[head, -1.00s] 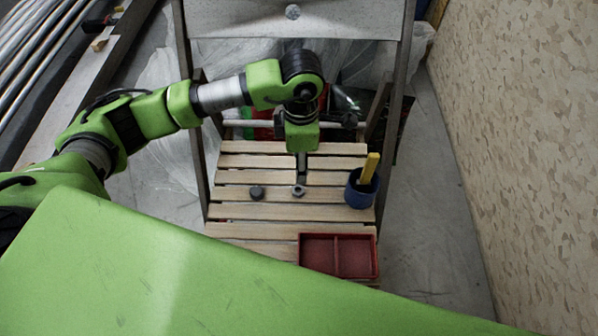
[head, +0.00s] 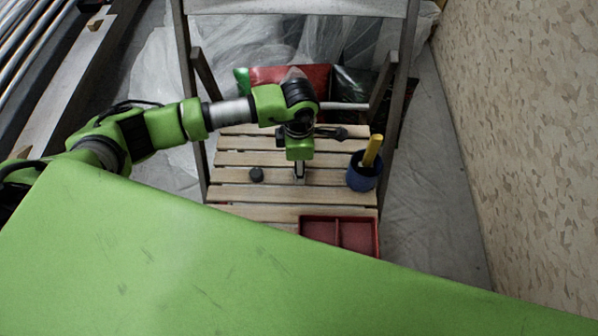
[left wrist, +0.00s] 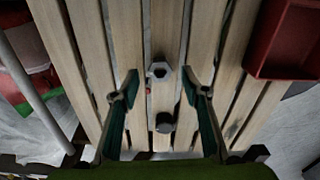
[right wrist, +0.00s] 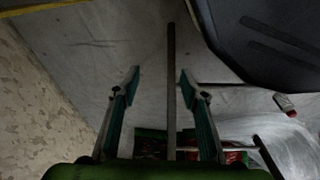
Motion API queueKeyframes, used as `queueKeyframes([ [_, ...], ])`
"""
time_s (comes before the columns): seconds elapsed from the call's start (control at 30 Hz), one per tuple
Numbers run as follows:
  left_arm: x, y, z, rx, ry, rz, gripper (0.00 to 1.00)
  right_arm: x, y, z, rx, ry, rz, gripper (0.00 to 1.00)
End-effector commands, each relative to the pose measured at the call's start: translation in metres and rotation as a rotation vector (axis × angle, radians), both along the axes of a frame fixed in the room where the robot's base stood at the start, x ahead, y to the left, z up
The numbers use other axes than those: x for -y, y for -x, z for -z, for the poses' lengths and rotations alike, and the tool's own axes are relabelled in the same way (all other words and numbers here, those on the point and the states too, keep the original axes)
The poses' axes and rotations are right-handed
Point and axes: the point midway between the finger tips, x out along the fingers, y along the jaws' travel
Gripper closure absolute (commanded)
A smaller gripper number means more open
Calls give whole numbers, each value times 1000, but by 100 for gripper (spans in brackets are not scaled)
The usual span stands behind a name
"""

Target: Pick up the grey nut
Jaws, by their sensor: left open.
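The grey nut (left wrist: 160,71) is a hexagonal ring lying on the wooden slats. In the left wrist view it sits in line between the fingertips of my open left gripper (left wrist: 158,75), with no visible contact; the height gap is hard to judge. In the head view my left gripper (head: 300,174) points down over the slats and hides the nut. A dark round piece (head: 256,174) lies to the left of the gripper, and it also shows in the left wrist view (left wrist: 165,122). My right gripper (right wrist: 160,75) is open and empty, away from the seat.
The slatted seat (head: 240,194) carries a red divided tray (head: 339,219) at its front right. A blue cup (head: 362,178) with a yellow item stands at the right. Chair side rails and a patterned wall (head: 520,130) bound the space.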

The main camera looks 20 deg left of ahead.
Motion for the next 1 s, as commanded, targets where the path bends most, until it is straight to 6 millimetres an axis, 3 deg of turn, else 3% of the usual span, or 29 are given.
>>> queueKeyframes([
  [0.1, 1, 0, 17, -1, 2, 0, 58, -1, -4, -7, 6, -1, 1, 60],
  [0.33, 1, 0, 18, 0, 1, 1, 58, -1, -5, -9, 6, 0, 1, 60],
  [0.37, 1, 0, 18, 0, 1, 1, 64, -1, -5, -9, 6, 0, 1, 60],
  [0.5, 1, 0, 18, 0, 1, 0, 100, -1, -5, -9, 7, -1, 1, 60],
  [1.0, 1, -1, 8, 2, 2, 0, 100, 0, -2, -7, 2, 0, 1, 60],
])
